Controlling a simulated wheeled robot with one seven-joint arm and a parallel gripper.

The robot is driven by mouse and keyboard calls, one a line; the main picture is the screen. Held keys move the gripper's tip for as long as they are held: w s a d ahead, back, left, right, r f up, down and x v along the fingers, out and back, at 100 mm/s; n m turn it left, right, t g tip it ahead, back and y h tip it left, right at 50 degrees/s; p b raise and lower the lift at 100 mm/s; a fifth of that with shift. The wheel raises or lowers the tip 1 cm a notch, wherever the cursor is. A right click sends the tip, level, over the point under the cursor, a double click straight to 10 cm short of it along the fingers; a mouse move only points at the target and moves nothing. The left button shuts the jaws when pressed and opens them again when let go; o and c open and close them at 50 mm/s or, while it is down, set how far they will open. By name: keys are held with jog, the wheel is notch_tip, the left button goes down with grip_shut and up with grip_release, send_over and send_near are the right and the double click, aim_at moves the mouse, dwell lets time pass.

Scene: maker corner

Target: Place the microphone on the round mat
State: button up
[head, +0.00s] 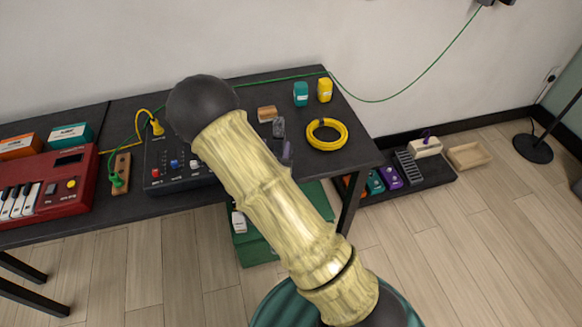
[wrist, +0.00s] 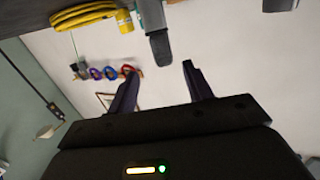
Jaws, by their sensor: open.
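A small grey object (head: 278,127), which may be the microphone, stands on the dark table just beyond my arm. In the wrist view a grey object with a darker end (wrist: 160,47) lies just past and between the fingertips, apart from both. My gripper (wrist: 160,67) is open and empty. In the head view my arm hides most of the gripper; a dark purplish finger (head: 287,152) shows beside the arm. I cannot make out a round mat in either view; my arm covers part of the table.
A yellow cable coil (head: 326,134), a teal block (head: 300,94), a yellow block (head: 324,90) and a wooden block (head: 267,114) lie nearby. A mixer (head: 172,163) and red keyboard (head: 62,186) are left. Bare tabletop (head: 352,160) shows at the right.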

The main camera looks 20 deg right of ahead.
jog(key=s+d+r+n+g+y, duration=0.1)
jog(key=s+r+n+g+y, duration=0.1)
jog(key=s+g, duration=0.4)
jog(key=s+d+r+n+g+y, duration=0.1)
jog(key=s+r+g+y, duration=0.3)
jog(key=s, duration=0.9)
jog(key=n+g, duration=0.1)
jog(key=g, duration=0.2)
jog(key=shift+s+d+r+n+y, duration=0.2)
jog(key=shift+s+d+n+y, duration=0.1)
jog(key=shift+d+n, duration=0.1)
jog(key=shift+c, duration=0.2)
jog(key=shift+c, duration=1.4)
jog(key=shift+w+a, duration=0.1)
